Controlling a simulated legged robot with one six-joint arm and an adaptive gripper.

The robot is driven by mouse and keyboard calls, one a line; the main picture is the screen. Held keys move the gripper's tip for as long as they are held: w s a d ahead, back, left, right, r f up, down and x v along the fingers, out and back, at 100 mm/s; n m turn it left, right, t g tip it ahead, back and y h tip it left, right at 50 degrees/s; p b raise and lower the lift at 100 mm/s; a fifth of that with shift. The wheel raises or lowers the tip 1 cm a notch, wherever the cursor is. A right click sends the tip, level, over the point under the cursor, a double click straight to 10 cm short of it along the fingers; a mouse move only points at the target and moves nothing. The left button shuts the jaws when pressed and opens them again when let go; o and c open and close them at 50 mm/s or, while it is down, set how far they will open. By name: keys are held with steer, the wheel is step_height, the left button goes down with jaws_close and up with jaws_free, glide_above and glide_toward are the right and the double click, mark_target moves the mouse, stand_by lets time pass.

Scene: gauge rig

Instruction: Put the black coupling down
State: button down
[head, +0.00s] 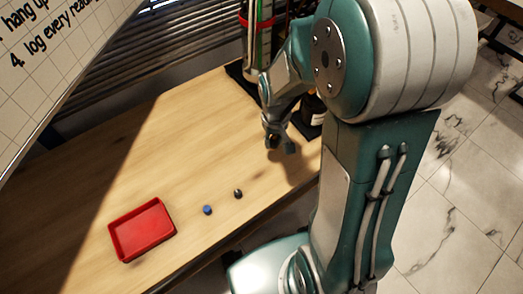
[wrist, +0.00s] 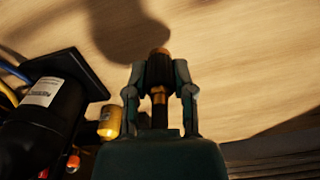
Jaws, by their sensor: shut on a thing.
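My gripper (head: 281,146) is over the right part of the wooden table in the head view. In the wrist view my gripper (wrist: 160,74) is shut on the black coupling (wrist: 158,68), a dark piece with brass-coloured ends. The coupling is between the two fingers, its far end pointing away from the palm. Bare wood and a dark shadow lie beyond it; I cannot tell its exact height above the table. In the head view the held coupling is too small to make out clearly.
A red tray (head: 122,249) sits at the table's left. A small blue piece (head: 207,210) and a small dark piece (head: 238,193) lie right of it. A black labelled device (wrist: 35,125) and a yellow cylinder (wrist: 110,121) are left of the gripper.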

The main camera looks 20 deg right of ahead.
mark_target(263, 158)
steer(key=a+f, duration=0.1)
steer(key=w+a+f, duration=0.1)
steer(key=f, duration=0.1)
steer(key=shift+w, duration=0.15)
steer(key=f, duration=0.3)
steer(key=shift+w+a+f, duration=0.1)
steer(key=shift+a+f, duration=0.25)
steer(key=shift+a, duration=0.05)
steer(key=shift+d, duration=0.1)
steer(key=shift+c, duration=2.3)
jaws_free()
steer(key=shift+f, duration=0.1)
